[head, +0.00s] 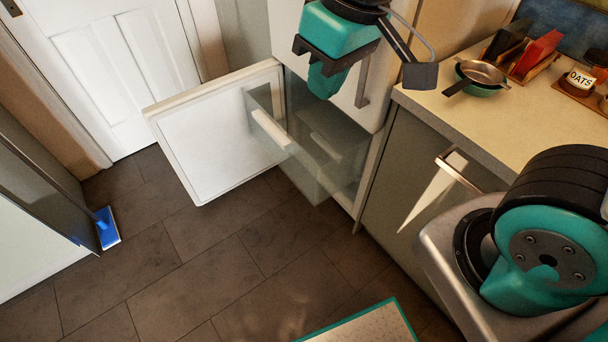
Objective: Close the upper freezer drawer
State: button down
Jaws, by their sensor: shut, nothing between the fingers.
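The freezer compartment (357,197) stands open at the centre of the head view, its white door (205,140) swung out to the left. The upper freezer drawer (262,103) is clear, with a pale handle (270,129) on its front. It is pulled out beyond the cabinet, beside the open door. My gripper (325,84) hangs above and to the right of the drawer front, near the cabinet opening. It is shut and empty. It looks apart from the handle. My wrist hides part of the freezer's upper front.
A counter (440,105) at right carries a pan (481,73), a rack and an oats jar (580,78). A cupboard handle (457,172) sticks out below. A blue-headed mop (107,228) stands at left. Dark tiled floor (195,265) is clear before the freezer.

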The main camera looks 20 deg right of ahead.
jog(key=w+f+m+t+h+b, duration=0.15)
jog(key=w+f+b, duration=0.45)
jog(key=f+b, duration=0.65)
jog(key=w+f+m+t+h+b, duration=0.1)
jog(key=w+f+h+b, duration=0.35)
jog(key=f+b, duration=0.8)
jog(key=w+f+m+t+h+b, duration=0.1)
jog(key=w+f+t+b, duration=0.1)
jog(key=w+f+b, duration=0.95)
jog(key=b, duration=0.4)
send_near(308, 160)
jog(key=x, duration=0.5)
jog(key=shift+d, duration=0.15)
